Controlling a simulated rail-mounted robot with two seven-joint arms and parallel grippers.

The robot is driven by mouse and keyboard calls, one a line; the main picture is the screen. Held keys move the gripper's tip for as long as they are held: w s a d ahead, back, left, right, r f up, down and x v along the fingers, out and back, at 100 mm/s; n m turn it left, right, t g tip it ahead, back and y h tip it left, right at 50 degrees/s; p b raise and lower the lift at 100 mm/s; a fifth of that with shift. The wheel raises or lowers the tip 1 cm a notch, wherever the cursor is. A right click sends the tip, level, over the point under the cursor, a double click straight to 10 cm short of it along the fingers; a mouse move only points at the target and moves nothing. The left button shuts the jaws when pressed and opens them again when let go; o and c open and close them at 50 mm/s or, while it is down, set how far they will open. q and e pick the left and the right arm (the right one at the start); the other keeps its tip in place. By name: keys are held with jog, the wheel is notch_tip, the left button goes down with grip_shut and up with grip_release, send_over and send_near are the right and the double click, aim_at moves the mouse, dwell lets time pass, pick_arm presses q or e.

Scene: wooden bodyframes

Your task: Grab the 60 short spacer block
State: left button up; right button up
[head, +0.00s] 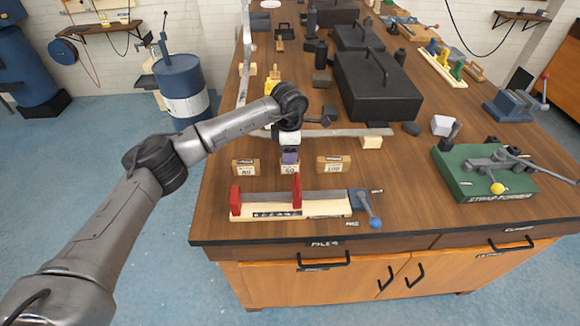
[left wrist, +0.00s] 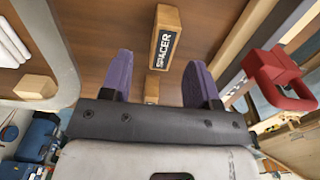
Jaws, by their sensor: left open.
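The 60 spacer block (head: 290,169) is a small wooden block with a pale label, standing on the workbench between the 80 block (head: 245,168) and the 100 block (head: 333,164). My left gripper (head: 290,156) points down right at the top of the 60 block and partly covers it. In the left wrist view the gripper (left wrist: 154,82) has its two purple fingers apart. A sliver of wood (left wrist: 152,91) shows between them, and a block marked SPACER (left wrist: 165,40) lies beyond; its number cannot be read. My right gripper is not in view.
A wooden fixture with red jaws (head: 297,191) and a blue-knobbed lever stands just in front of the blocks. A green strap former (head: 490,178) stands at right. Bench is clear between.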

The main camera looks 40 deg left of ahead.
aim_at(290, 166)
pick_arm(q)
jog(key=f, duration=0.4)
jog(key=shift+s+d+b, duration=0.1)
jog(key=shift+s+b, duration=0.1)
jog(key=shift+b, duration=0.15)
jog(key=shift+c, duration=0.4)
jog(key=c, duration=0.9)
